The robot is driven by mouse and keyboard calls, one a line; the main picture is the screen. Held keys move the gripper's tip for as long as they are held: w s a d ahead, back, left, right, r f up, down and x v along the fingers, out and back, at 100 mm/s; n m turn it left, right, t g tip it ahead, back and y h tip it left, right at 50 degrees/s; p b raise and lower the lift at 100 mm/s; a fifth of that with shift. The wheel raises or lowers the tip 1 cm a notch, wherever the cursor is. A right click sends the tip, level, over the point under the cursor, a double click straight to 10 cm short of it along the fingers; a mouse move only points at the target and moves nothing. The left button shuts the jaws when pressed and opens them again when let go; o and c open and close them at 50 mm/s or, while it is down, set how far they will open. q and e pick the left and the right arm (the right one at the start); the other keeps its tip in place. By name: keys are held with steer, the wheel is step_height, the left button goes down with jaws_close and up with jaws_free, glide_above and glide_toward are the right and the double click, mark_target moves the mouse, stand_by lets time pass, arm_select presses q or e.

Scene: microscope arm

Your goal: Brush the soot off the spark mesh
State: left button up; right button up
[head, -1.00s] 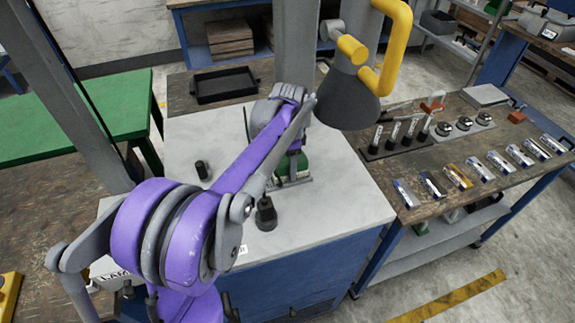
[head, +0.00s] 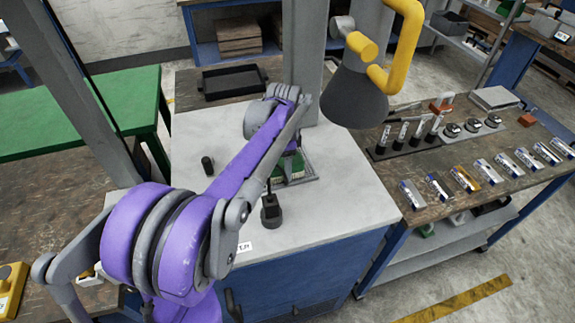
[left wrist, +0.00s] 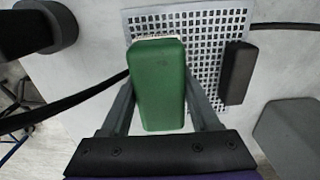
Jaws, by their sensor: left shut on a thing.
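My left gripper (left wrist: 159,92) is shut on a green brush block (left wrist: 158,85), with a thin pale bristle strip at its far edge. The brush is over the left part of the spark mesh (left wrist: 213,55), a pale grey square grid lying on the light worktop. I cannot tell whether the bristles touch it. A dark bar (left wrist: 238,73) lies at the mesh's right edge. Soot cannot be made out. In the head view my purple arm hides much of the left gripper (head: 291,160); a corner of the mesh (head: 308,170) shows beside it. My right gripper is out of view.
A black stand (head: 270,212) with a thin rod stands near the worktop (head: 345,205) front. A small black cylinder (head: 207,165) is to its left. A grey conical hood (head: 352,98) with a yellow handle hangs behind. A black tray (head: 232,82) lies at the back.

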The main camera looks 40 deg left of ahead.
mark_target(295, 157)
arm_select(q)
steer(key=shift+s+a, duration=0.7)
steer(key=shift+s, duration=0.1)
steer(key=shift+w+d, duration=0.1)
steer(key=shift+w, duration=0.05)
steer(key=shift+w+d+r, duration=0.1)
steer(key=shift+w+d, duration=0.6)
steer(key=shift+w, duration=0.25)
steer(key=shift+w+d, duration=0.8)
steer(key=shift+w, duration=0.2)
